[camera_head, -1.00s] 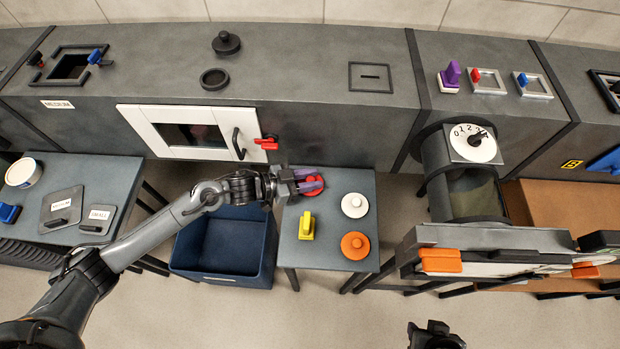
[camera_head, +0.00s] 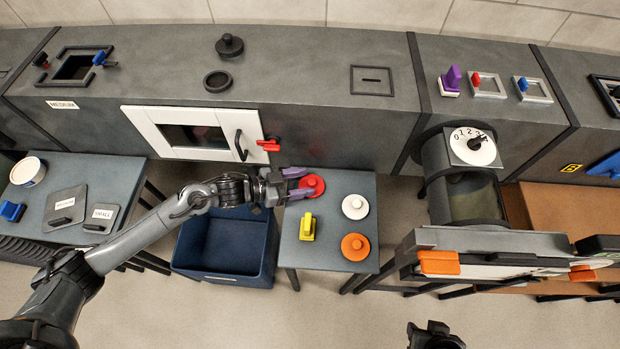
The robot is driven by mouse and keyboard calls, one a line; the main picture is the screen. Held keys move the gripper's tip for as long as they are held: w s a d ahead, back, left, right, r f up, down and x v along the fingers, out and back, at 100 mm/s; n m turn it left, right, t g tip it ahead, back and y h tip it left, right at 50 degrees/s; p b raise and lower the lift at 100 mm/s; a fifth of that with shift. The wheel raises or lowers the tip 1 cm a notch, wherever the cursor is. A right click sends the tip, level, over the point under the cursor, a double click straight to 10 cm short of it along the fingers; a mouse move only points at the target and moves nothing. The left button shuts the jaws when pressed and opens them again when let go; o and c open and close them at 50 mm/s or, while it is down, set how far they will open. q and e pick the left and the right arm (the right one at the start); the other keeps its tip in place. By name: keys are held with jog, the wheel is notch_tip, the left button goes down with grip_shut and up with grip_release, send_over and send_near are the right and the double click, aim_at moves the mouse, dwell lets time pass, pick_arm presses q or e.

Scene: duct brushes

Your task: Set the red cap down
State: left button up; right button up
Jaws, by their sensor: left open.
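The red cap (camera_head: 313,184) rests on the small grey table (camera_head: 333,214), near its back left corner. My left gripper (camera_head: 300,183) is open just left of the cap, its purple fingertips pointing right. The far fingertip lies close to the cap's left edge; I cannot tell whether it touches. My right gripper (camera_head: 436,335) shows only in part at the bottom edge, away from the table, and its jaws cannot be made out.
On the same table are a white cap (camera_head: 355,206), an orange cap (camera_head: 355,246) and a yellow-handled piece (camera_head: 307,228). A blue bin (camera_head: 225,245) stands left of the table. The grey duct (camera_head: 310,90) with a white-framed door (camera_head: 190,133) runs behind.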

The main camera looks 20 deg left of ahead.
pick_arm(q)
jog(key=p+v, duration=0.2)
jog(key=v, duration=0.7)
jog(key=d+n+y, duration=0.1)
jog(key=y, duration=0.1)
jog(key=s+d+f+n+t+y, duration=0.1)
jog(key=d, duration=0.1)
jog(key=d+n+y, duration=0.1)
jog(key=d+y, duration=0.1)
jog(key=shift+s+f+t+y, duration=0.25)
jog(key=shift+s+t+y, duration=0.05)
jog(key=shift+s, duration=0.05)
jog(key=s+a+n+g+y, duration=0.3)
jog(key=s+n+g+y, duration=0.2)
jog(key=s, duration=1.2)
jog(key=shift+f+g, duration=0.15)
jog(key=shift+g, duration=1.05)
notch_tip(320, 180, up, 41)
jog(key=p, duration=4.1)
jog(key=shift+r, duration=0.25)
